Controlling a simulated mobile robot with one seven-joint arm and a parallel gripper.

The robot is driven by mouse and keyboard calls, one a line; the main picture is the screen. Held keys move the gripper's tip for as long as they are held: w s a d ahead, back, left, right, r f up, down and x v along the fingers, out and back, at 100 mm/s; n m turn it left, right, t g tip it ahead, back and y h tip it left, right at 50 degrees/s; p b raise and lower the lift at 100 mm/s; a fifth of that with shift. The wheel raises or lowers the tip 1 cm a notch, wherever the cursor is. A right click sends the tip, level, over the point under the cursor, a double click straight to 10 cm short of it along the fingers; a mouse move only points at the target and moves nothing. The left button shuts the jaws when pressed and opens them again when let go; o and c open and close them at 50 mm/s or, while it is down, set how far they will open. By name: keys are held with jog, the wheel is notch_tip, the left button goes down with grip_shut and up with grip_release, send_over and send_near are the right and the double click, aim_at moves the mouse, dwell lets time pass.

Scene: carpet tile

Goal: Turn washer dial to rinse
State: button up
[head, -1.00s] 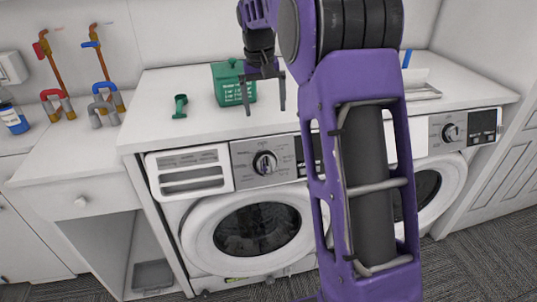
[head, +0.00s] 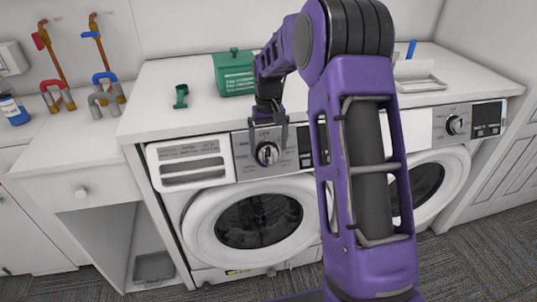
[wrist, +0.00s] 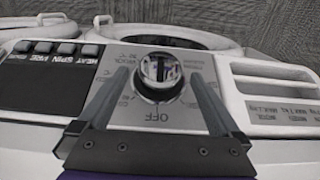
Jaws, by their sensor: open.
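The left washer's dial (head: 267,153) is a round metallic knob on its grey control panel. In the wrist view the dial (wrist: 160,75) is near the top centre, upside down, with "OFF" printed on the near side. The other labels around it are too small to read surely, so I cannot tell which is rinse. My gripper (head: 268,143) is open over the dial, one finger to each side. In the wrist view my gripper (wrist: 160,85) has its fingers apart around the dial; I cannot tell if they touch it. The left washer's door (head: 258,220) is closed.
A second washer with its own dial (head: 455,125) stands at the right, partly behind my arm. On the counter (head: 165,85) are a green box (head: 235,75), a green scoop (head: 181,96) and a white tray (head: 420,83). Pipes (head: 55,70) stand at the left.

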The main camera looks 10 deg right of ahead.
aim_at(264, 152)
jog(key=shift+f, duration=1.75)
jog(key=c, duration=1.3)
jog(key=shift+o, duration=0.2)
jog(key=n+h, duration=0.1)
jog(key=h, duration=0.1)
jog(key=n+h+b, duration=0.1)
jog(key=h, duration=0.1)
jog(key=shift+a, duration=0.3)
jog(key=shift+f+n+t+h+b, duration=0.1)
jog(key=shift+n+t+h+b, duration=0.6)
jog(key=shift+n+h+b, duration=0.75)
jog(key=shift+m+h, duration=0.35)
jog(key=shift+h, duration=0.1)
